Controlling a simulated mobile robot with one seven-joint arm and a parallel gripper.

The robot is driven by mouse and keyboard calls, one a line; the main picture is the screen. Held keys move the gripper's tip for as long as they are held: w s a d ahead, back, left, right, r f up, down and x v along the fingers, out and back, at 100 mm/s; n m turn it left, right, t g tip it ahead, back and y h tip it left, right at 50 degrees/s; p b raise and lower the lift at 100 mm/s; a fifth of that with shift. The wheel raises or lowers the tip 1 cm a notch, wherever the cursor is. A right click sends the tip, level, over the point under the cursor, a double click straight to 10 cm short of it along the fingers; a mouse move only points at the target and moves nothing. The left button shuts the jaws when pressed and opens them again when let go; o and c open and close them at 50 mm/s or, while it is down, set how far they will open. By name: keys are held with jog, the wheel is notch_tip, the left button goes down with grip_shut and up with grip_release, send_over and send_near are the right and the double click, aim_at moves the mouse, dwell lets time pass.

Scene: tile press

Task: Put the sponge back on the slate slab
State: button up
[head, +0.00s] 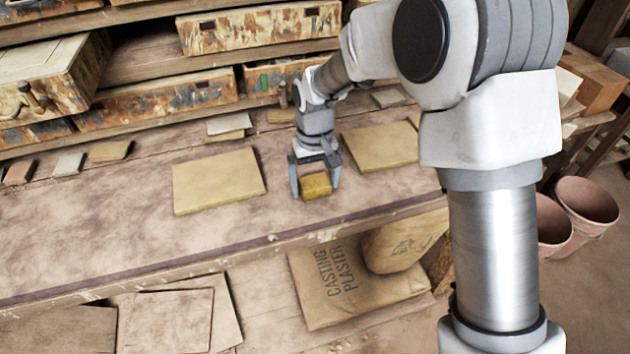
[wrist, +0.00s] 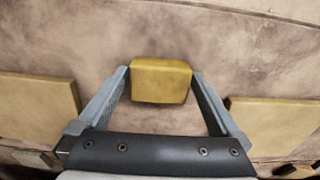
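The sponge (head: 316,186) is a small mustard-yellow block at the front of the worktable. My gripper (head: 315,188) reaches down over it, one finger on each side. In the wrist view the sponge (wrist: 161,80) lies between the two fingertips (wrist: 161,84), with hardly any space at either side. I cannot tell whether the fingers press on it or whether it is clear of the table. No dark slab is plain to see; the slate slab cannot be told for certain among the flat pieces on the table.
A tan slab (head: 218,180) lies left of my gripper and another (head: 380,146) lies right. Small tiles (head: 110,150) line the back below shelves of moulds (head: 258,28). The dusty table (head: 110,235) is clear at front left. A plaster bag (head: 340,285) lies below.

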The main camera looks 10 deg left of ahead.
aim_at(315, 182)
jog(key=shift+r, duration=0.15)
notch_tip(315, 182, up, 12)
jog(key=p, duration=0.2)
jog(key=s+d+r+m+t, duration=0.1)
jog(key=s+d+r, duration=0.1)
jog(key=d+r, duration=0.45)
jog(key=s+d+r+m+t, duration=0.3)
jog(key=s+d+m+t, duration=0.1)
jog(key=s+d, duration=1.3)
jog(key=shift+s+d+m+t, duration=0.25)
jog(key=shift+d+m, duration=0.45)
jog(key=shift+d, duration=1)
jog(key=shift+w+r, duration=0.1)
